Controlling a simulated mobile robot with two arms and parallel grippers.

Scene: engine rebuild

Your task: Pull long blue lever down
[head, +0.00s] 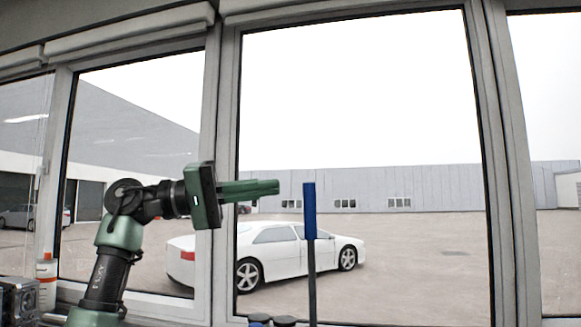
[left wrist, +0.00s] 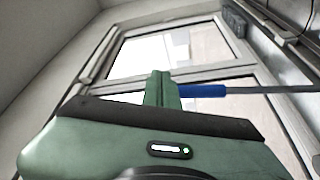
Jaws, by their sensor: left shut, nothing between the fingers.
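The long lever has a blue grip (head: 309,210) on a dark upright rod (head: 312,281), right of centre in the head view. In the left wrist view the blue grip (left wrist: 203,91) lies sideways, with its grey rod running to the right edge. My left gripper (head: 278,187) is shut and empty. It points right, its fingertips a little left of the top of the blue grip in the head view. In the left wrist view the green fingers (left wrist: 160,78) appear close beside the grip's end; I cannot tell whether they touch. My right gripper is not in view.
Large windows with grey frames (head: 225,150) stand behind the lever, with a white car (head: 290,247) outside. Dark round caps (head: 272,321) show at the lever's foot. A white and red bottle (head: 46,270) stands at the far left. The space right of the lever looks clear.

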